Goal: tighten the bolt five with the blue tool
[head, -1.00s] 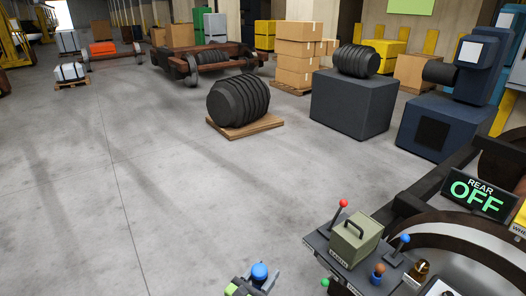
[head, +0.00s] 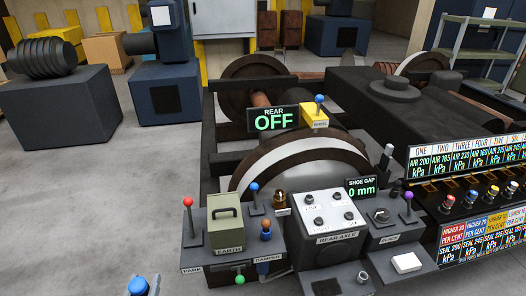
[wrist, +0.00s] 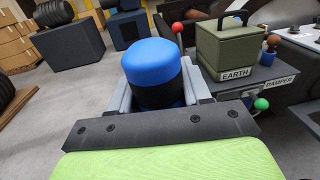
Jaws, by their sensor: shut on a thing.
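My gripper (wrist: 155,95) is shut on the blue tool (wrist: 152,65), a blue-capped cylinder with a dark lower body, standing between the two grey fingers. The tool's lower end is hidden. In the head view the blue tool (head: 138,286) shows at the bottom left edge, left of the control desk and apart from it. A sign board (head: 470,158) at the right has columns headed ONE, TWO, THREE, FOUR and more, with several coloured knobs below. The REAR AXLE panel (head: 322,212) carries several round fittings. I cannot tell which piece is bolt five.
The desk (head: 210,258) holds a green EARTH box (head: 225,222), a red-topped lever (head: 188,205) and a blue-topped lever (head: 254,195). A REAR OFF display (head: 273,120) stands behind. Open floor (head: 80,200) lies to the left.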

